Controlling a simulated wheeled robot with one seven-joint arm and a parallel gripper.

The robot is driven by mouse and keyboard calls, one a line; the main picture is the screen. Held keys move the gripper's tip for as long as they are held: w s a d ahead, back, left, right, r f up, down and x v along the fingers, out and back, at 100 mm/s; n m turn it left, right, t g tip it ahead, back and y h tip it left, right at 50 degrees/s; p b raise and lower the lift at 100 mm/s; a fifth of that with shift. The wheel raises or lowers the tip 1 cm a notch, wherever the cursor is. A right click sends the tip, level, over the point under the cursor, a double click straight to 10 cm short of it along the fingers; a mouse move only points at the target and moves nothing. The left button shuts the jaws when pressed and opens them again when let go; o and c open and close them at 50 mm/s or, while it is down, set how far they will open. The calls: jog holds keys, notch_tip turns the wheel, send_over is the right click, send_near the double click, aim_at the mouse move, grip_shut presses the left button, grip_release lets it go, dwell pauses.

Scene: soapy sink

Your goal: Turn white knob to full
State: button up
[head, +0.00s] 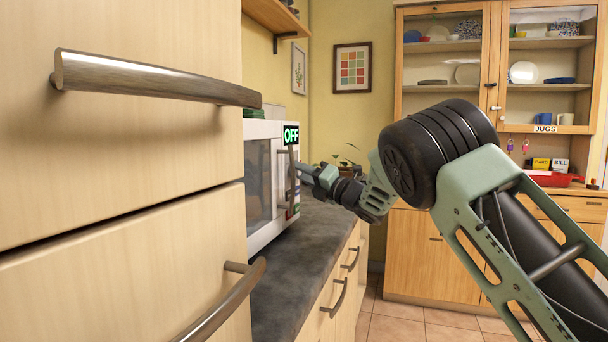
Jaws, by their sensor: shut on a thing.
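A white microwave (262,129) stands on the counter, seen at a steep angle, with a green "OFF" display (291,135) at the top of its control panel. The white knob cannot be made out; the fingers and the handle cover that part of the panel.
Wooden drawers (140,150) with metal handles stand close on the left. The dark countertop (305,260) is clear in front of the microwave. A plant (346,163) is behind my wrist. A dresser with dishes (450,80) stands at the back right.

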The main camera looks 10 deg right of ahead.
jog(key=m+g+h+p, duration=0.1)
jog(key=m+g+p, duration=0.1)
jog(key=m+p, duration=0.5)
jog(key=r+m+g+h+p, duration=0.1)
jog(key=m+p, duration=0.6)
jog(key=p, duration=0.8)
jog(key=m+g+h+p, duration=0.1)
jog(key=m+g+p, duration=0.3)
jog(key=p, duration=0.8)
jog(key=shift+w+d+r+m, duration=0.1)
jog(key=shift+r+m, duration=0.1)
jog(key=shift+m, duration=0.5)
jog(key=shift+w+d+r+m, duration=0.1)
jog(key=shift+r+m, duration=0.1)
jog(key=shift+m, duration=0.5)
jog(key=shift+f, duration=0.15)
jog(key=o, duration=1)
jog(key=shift+c, duration=0.2)
